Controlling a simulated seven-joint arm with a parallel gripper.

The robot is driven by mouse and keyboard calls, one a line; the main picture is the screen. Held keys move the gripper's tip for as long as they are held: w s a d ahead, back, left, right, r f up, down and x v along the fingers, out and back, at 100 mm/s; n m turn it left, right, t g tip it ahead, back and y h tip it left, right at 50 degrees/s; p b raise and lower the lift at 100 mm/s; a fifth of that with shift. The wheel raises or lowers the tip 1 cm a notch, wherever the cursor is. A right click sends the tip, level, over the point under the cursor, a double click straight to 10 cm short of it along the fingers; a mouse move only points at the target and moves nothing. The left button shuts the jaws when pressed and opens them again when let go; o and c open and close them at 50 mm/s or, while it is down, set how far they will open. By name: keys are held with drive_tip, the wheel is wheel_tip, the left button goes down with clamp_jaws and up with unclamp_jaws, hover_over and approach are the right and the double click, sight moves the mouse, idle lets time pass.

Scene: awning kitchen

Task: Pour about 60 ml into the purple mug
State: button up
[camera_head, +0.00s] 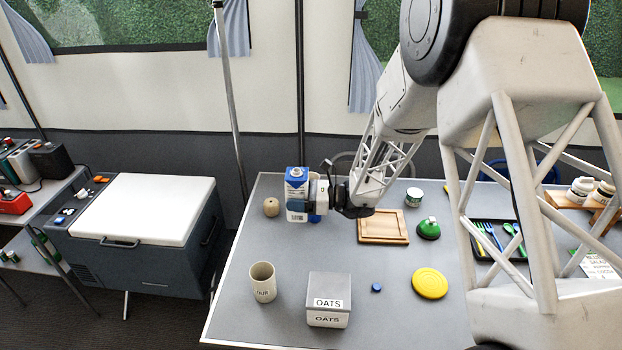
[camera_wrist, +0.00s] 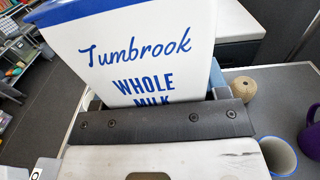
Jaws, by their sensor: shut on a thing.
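My gripper (camera_head: 318,196) is shut on a blue and white milk carton (camera_head: 297,192), labelled whole milk. The carton looks about upright and is held over the left back part of the table. In the wrist view, the carton (camera_wrist: 140,55) fills the upper middle, above the dark finger bar. The purple mug (camera_wrist: 313,137) shows only in part at the right edge of the wrist view, apart from the carton. I cannot make it out in the head view.
A ball of twine (camera_head: 271,207) sits left of the carton. A cream mug (camera_head: 263,283) and an oats box (camera_head: 328,301) stand in front. A wooden board (camera_head: 383,227), a green-topped item (camera_head: 428,229) and a yellow disc (camera_head: 430,283) lie right.

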drive_tip(key=w+d, duration=0.2)
drive_tip(key=w, duration=1.7)
drive_tip(key=shift+f, duration=2.55)
drive_tip(key=shift+m, duration=0.5)
drive_tip(key=shift+f+m, duration=0.3)
drive_tip(key=shift+m, duration=2.5)
drive_tip(key=shift+f+m, duration=0.25)
drive_tip(key=shift+m, duration=2.55)
drive_tip(key=shift+f+m, duration=0.3)
drive_tip(key=shift+m, duration=2.5)
drive_tip(key=shift+w+f+m, duration=0.1)
drive_tip(key=shift+w+m, duration=0.05)
drive_tip(key=shift+m, duration=0.85)
drive_tip(key=shift+s+m, duration=0.3)
drive_tip(key=shift+s, duration=0.1)
drive_tip(key=shift+s, duration=0.2)
